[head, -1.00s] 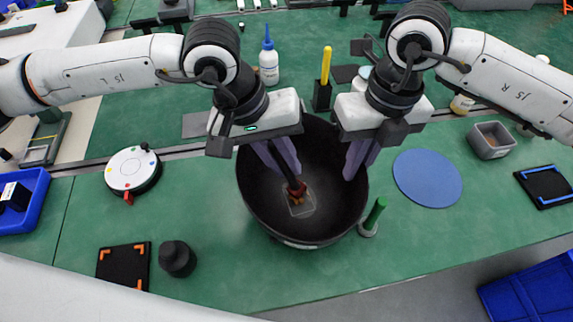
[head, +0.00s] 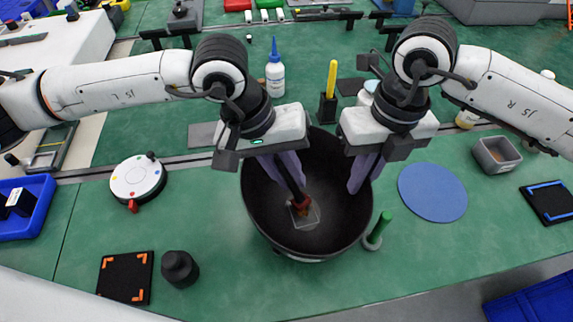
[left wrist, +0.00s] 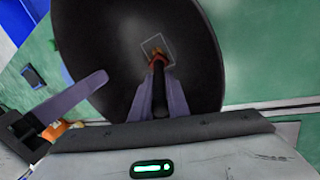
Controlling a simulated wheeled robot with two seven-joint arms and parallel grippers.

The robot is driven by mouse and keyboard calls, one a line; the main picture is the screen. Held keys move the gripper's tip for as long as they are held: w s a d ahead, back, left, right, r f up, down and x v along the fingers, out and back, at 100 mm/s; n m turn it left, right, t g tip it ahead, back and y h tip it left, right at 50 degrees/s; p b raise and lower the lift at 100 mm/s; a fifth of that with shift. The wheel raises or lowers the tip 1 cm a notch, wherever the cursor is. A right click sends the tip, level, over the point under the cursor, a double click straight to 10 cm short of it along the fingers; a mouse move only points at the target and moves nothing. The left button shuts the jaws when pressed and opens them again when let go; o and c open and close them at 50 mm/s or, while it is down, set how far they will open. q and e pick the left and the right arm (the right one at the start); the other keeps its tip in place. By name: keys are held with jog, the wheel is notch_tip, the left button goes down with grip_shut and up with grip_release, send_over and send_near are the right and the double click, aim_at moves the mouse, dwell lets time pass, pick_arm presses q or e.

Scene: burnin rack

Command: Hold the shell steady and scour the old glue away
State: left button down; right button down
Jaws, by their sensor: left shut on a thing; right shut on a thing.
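The shell (head: 262,218) is a large dark bowl in the middle of the bench. A pale square outline marks the glue patch (head: 309,221) on its inside; the patch also shows in the left wrist view (left wrist: 152,42). My left gripper (head: 296,183) is shut on a dark-handled tool with a red-brown head (head: 300,206), pointing down into the shell. The head is at the patch; exact contact is hard to tell. The tool also shows in the left wrist view (left wrist: 159,85). My right gripper (head: 359,182) is shut on the shell's right-hand rim, its fingers partly hidden.
A green upright peg (head: 379,228) stands close to the shell's right. A blue round mat (head: 432,192) and grey bin (head: 496,154) lie further right. A white dial (head: 136,178), dark cylinder (head: 180,268) and orange-cornered pad (head: 125,277) are left. A glue bottle (head: 275,72) and yellow-handled tool (head: 330,88) stand behind.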

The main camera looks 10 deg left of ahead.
pick_arm(q)
jog(key=shift+s+d, duration=0.35)
jog(key=shift+s, duration=0.4)
jog(key=shift+s+d, duration=0.35)
jog(key=shift+s, duration=0.35)
jog(key=shift+s+a, duration=0.1)
jog(key=shift+a+r, duration=0.1)
jog(key=shift+a, duration=0.05)
jog(key=shift+w+a, duration=0.45)
jog(key=shift+w, duration=0.45)
jog(key=shift+w+a, duration=0.5)
jog(key=shift+w, duration=0.4)
jog(key=shift+w+a, duration=0.45)
jog(key=shift+w, duration=0.45)
jog(key=shift+s+d, duration=0.5)
jog(key=shift+s, duration=0.4)
jog(key=shift+s+d, duration=0.45)
jog(key=shift+s, duration=0.5)
jog(key=shift+s+d, duration=0.5)
jog(key=shift+s, duration=0.4)
jog(key=shift+r, duration=2.95)
